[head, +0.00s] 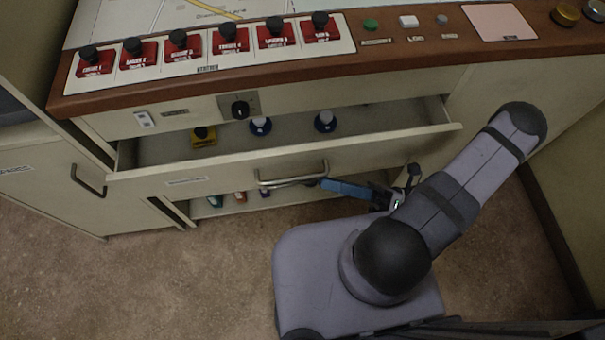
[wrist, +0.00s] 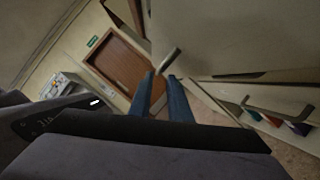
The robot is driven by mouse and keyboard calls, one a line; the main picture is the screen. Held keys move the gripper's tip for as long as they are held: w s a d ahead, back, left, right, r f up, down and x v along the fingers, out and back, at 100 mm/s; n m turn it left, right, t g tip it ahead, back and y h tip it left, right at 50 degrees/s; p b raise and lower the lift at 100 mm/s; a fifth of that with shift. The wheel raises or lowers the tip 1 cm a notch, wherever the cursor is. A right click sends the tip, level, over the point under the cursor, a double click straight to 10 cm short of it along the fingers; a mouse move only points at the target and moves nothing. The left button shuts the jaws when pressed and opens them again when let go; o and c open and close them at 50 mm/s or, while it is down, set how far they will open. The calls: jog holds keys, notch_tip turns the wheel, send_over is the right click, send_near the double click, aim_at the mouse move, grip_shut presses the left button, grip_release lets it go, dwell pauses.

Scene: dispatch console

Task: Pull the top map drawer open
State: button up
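The top map drawer (head: 350,153) stands pulled well out of the cream console, its inside visible from above. Its bar handle (head: 290,182) is on the drawer front; one end of the bar shows in the wrist view (wrist: 168,60). My gripper (head: 324,183) is at the right end of the handle. In the wrist view its two blue fingers (wrist: 160,77) are a little apart, with the bar between their tips. They look closed on it, though the contact is partly hidden.
In the drawer are a yellow-based item (head: 203,138) and two blue-based knobs (head: 260,126) (head: 325,122). Below is an open space with small coloured items (head: 240,197). A cabinet door with a handle (head: 88,181) is at left. Red switches (head: 180,44) line the console top. Floor at lower left is clear.

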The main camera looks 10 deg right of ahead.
aim_at(303, 177)
jog(key=shift+x, duration=3.7)
jog(key=shift+c, duration=0.7)
jog(key=shift+s, duration=0.1)
grip_shut()
